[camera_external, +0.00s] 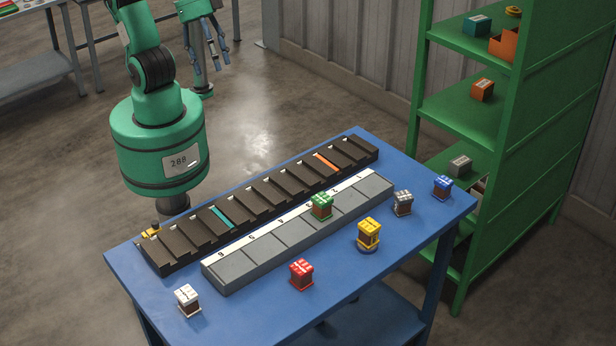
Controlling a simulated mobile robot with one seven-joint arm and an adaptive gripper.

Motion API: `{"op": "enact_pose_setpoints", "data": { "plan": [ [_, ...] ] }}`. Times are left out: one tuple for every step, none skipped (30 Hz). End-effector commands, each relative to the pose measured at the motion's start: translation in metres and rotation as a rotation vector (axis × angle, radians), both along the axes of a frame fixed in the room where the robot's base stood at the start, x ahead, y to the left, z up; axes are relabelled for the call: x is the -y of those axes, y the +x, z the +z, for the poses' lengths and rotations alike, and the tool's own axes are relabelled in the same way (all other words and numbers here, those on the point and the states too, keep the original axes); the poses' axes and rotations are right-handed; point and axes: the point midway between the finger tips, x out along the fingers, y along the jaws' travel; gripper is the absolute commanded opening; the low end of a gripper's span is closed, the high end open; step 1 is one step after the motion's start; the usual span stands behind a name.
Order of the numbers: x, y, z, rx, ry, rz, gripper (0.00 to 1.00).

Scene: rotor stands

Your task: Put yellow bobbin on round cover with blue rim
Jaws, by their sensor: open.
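The yellow bobbin (369,232) stands upright on the right half of the blue table. Under it a small round piece with a blue edge (367,250) shows; the bobbin hides most of it, and it looks like the round cover with blue rim. My gripper (207,78) is open and empty, with its fingers pointing down. It hangs high at the upper left, beyond the far side of the table and well away from the bobbin.
The blue table (250,318) also holds white (187,299), red (301,274), green (321,206), grey (403,202) and blue (442,187) bobbins. A dark slotted rack (187,249) and a grey block strip (236,272) lie lengthwise. A green shelf (500,170) stands behind right.

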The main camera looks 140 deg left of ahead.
Motion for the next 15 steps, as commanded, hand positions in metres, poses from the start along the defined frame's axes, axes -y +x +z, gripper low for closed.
{"op": "enact_pose_setpoints", "data": {
  "plan": [
    [0.004, -0.014, 0.000, 0.013, 0.011, -0.032, 0.63],
    [0.005, -0.022, -0.001, 0.020, 0.018, -0.051, 0.63],
    [0.008, -0.031, -0.002, 0.027, 0.027, -0.075, 0.63],
    [0.009, -0.038, -0.003, 0.034, 0.034, -0.094, 0.63],
    [0.011, -0.044, -0.004, 0.038, 0.040, -0.110, 0.63],
    [0.012, -0.051, -0.006, 0.046, 0.048, -0.131, 0.63],
    [0.013, -0.057, -0.007, 0.050, 0.054, -0.144, 0.63],
    [0.014, -0.061, -0.008, 0.054, 0.059, -0.158, 0.63],
    [0.015, -0.067, -0.010, 0.059, 0.065, -0.171, 0.63],
    [0.016, -0.070, -0.011, 0.062, 0.069, -0.182, 0.63],
    [0.017, -0.073, -0.012, 0.064, 0.073, -0.191, 0.63],
    [0.017, -0.076, -0.013, 0.067, 0.076, -0.201, 0.63],
    [0.018, -0.078, -0.013, 0.069, 0.079, -0.206, 0.63],
    [0.018, -0.080, -0.014, 0.070, 0.080, -0.210, 0.63],
    [0.018, -0.081, -0.015, 0.071, 0.082, -0.215, 0.63]
  ]
}}
